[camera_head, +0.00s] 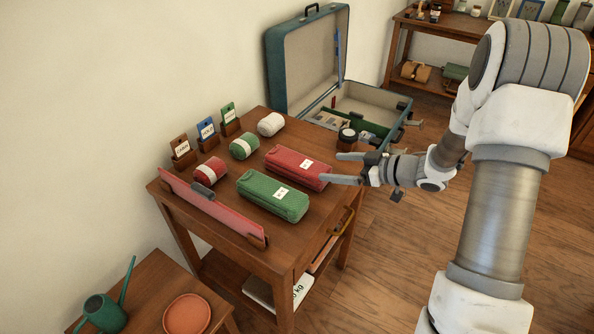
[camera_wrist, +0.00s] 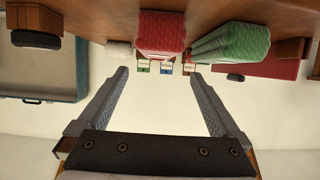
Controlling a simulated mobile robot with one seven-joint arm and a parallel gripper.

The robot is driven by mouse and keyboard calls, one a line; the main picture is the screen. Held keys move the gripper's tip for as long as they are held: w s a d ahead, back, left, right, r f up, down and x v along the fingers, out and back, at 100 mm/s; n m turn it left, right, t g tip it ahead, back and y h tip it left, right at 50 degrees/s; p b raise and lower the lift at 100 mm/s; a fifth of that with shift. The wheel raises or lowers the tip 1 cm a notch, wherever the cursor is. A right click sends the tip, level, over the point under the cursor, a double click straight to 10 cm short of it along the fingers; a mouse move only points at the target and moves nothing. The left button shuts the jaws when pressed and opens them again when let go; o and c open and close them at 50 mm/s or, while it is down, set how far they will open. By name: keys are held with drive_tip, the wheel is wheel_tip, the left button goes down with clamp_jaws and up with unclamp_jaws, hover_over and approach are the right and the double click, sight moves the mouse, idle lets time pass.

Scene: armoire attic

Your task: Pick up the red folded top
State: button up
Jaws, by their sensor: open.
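The red folded top (camera_head: 290,163) lies on the wooden table as a long bundle with a white label, just behind a green folded top (camera_head: 262,196). My gripper (camera_head: 346,168) is open at the table's right side, fingers pointing left at the red top's near end. The lower finger's tip looks very close to that end; I cannot tell if it touches. In the wrist view the red top (camera_wrist: 160,33) is upside down, ahead of and between the fingertips of my open gripper (camera_wrist: 160,73), which holds nothing. The green top (camera_wrist: 232,43) is beside it.
Small rolls, red (camera_head: 210,171), green (camera_head: 244,145) and white (camera_head: 271,124), lie behind the tops near several card holders. A pink board (camera_head: 212,207) edges the table's left side.

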sight(301, 162)
drive_tip(key=b+x, duration=0.1)
drive_tip(key=x, duration=0.6)
drive_tip(key=shift+f+b, duration=0.15)
drive_tip(key=shift+b, duration=0.2)
drive_tip(key=shift+w+r+b+x, duration=0.15)
drive_tip(key=shift+b+x, duration=0.4)
drive_tip(key=shift+x, duration=1)
drive_tip(key=shift+w+r+b+x, duration=0.1)
drive_tip(key=shift+b+x, duration=0.45)
drive_tip(key=shift+x, duration=1)
drive_tip(key=shift+d+r, duration=0.1)
drive_tip(key=c, duration=1.2)
